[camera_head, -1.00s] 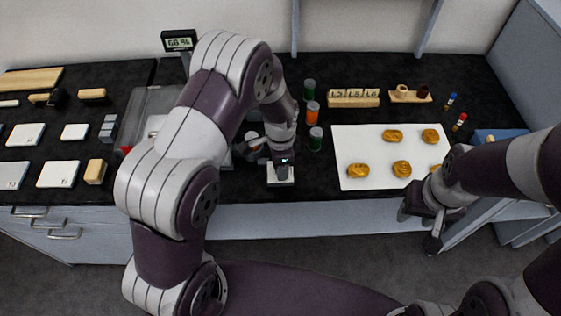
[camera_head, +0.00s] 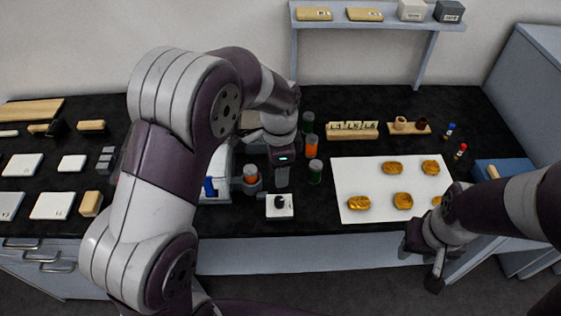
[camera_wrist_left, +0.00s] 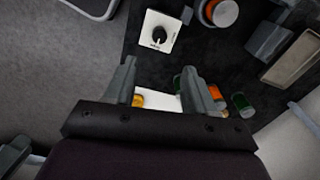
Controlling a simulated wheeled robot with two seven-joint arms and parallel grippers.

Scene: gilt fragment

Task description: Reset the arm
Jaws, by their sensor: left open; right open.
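My left gripper (camera_head: 281,178) is over the counter, above and just behind a small white box with a black knob (camera_head: 280,206). In the left wrist view its two fingers (camera_wrist_left: 165,90) stand apart with nothing between them, and the knob box (camera_wrist_left: 158,32) lies beyond them. My right gripper (camera_head: 432,264) hangs in front of the counter's edge at the right, near the white board (camera_head: 376,176). It looks empty, though its fingers show only small.
Orange and green jars (camera_head: 312,146) stand close right of my left gripper. Several golden pieces lie on the white board. A wooden block rack (camera_head: 353,131) and a shelf (camera_head: 380,24) are behind. White plates and blocks fill the left counter.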

